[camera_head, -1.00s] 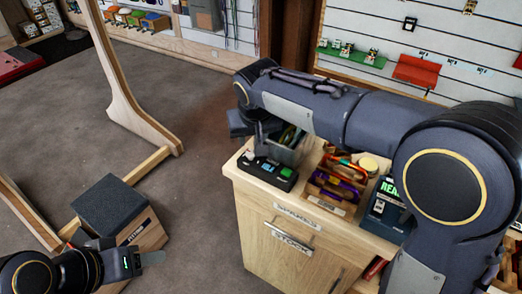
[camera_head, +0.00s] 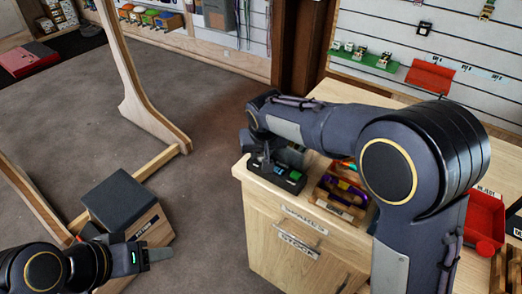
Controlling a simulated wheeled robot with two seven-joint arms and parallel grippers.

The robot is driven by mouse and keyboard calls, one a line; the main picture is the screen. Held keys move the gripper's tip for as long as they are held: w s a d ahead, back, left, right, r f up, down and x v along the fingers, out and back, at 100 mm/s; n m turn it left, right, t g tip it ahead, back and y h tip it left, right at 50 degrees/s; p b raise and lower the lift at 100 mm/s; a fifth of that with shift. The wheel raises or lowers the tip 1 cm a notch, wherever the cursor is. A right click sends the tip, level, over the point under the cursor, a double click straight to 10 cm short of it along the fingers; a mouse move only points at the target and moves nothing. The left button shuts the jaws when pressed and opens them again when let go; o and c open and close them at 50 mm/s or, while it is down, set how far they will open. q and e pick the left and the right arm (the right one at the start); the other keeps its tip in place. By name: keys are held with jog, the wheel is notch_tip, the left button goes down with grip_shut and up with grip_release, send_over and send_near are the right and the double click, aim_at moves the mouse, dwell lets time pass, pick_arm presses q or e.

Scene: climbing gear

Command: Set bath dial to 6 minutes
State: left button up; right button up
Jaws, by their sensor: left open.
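A black control box (camera_head: 290,178) with green and blue parts on top sits at the left front corner of the wooden cabinet. I cannot make out a bath dial or its minute marks. My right gripper (camera_head: 264,160) points down at the left end of this box. Its fingers are small and dark, so I cannot tell whether they touch the box or how wide they stand. My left gripper (camera_head: 160,255) is open and empty, low at the left, away from the cabinet.
A wooden tray (camera_head: 340,197) with colourful gear stands right of the box. A red bin (camera_head: 484,222) is at the right. A wooden box with a dark grey top (camera_head: 114,199) stands on the floor near my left gripper. My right arm hides much of the cabinet top.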

jog(key=c, duration=0.3)
jog(key=shift+c, duration=0.2)
jog(key=m, duration=0.1)
jog(key=m+h, duration=0.1)
jog(key=m, duration=0.2)
jog(key=shift+a+m+h, duration=0.25)
jog(key=shift+m+h, duration=0.05)
jog(key=shift+h, duration=0.1)
jog(key=m+h, duration=0.1)
jog(key=m, duration=0.1)
jog(key=shift+m, duration=0.4)
jog(key=m, duration=0.1)
jog(key=m+g+p, duration=0.1)
jog(key=shift+w+a+m+h, duration=0.15)
jog(key=shift+m+h, duration=0.15)
jog(key=shift+h, duration=0.1)
jog(key=m+g+p, duration=0.1)
jog(key=m, duration=0.2)
jog(key=m+g+h+p, duration=0.1)
jog(key=m+p, duration=0.1)
jog(key=m, duration=0.1)
jog(key=shift+w+a+r, duration=0.1)
jog(key=shift+w, duration=0.05)
jog(key=m+g+p, duration=0.1)
jog(key=m, duration=0.2)
jog(key=m+g+p, duration=0.1)
jog(key=m, duration=0.2)
jog(key=shift+w+p, duration=0.2)
jog(key=shift+p, duration=0.2)
